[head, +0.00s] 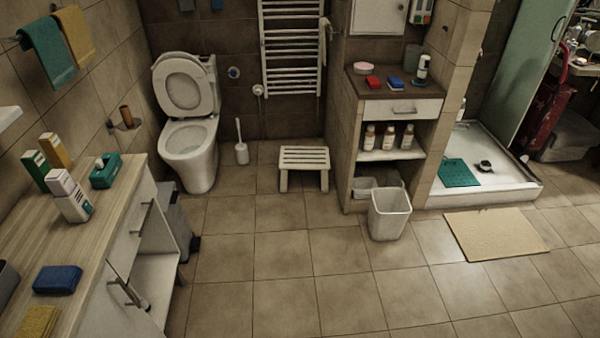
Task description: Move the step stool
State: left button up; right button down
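The step stool (304,158) is small and cream-white, with a slatted top. It stands upright on the tiled floor near the back wall, below the white towel radiator (291,50). It is between the toilet brush and the shelf unit, and nothing lies on its top. Neither of my grippers is in the head view.
The toilet (189,150) and toilet brush (241,145) stand left of the stool. A white bin (389,214) stands in front of the shelf unit (408,172). A beige mat (495,234) lies at right. A counter (95,215) borders the left. The middle floor is clear.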

aim_at(291, 156)
jog(key=i+j+u, duration=0.15)
jog(key=i, duration=0.55)
jog(key=i+u, duration=0.15)
jog(key=i, duration=0.6)
jog(key=i+u, duration=0.2)
jog(key=i, duration=0.5)
jog(key=i+l+u, duration=0.15)
jog(key=i, duration=0.55)
jog(key=l, duration=0.1)
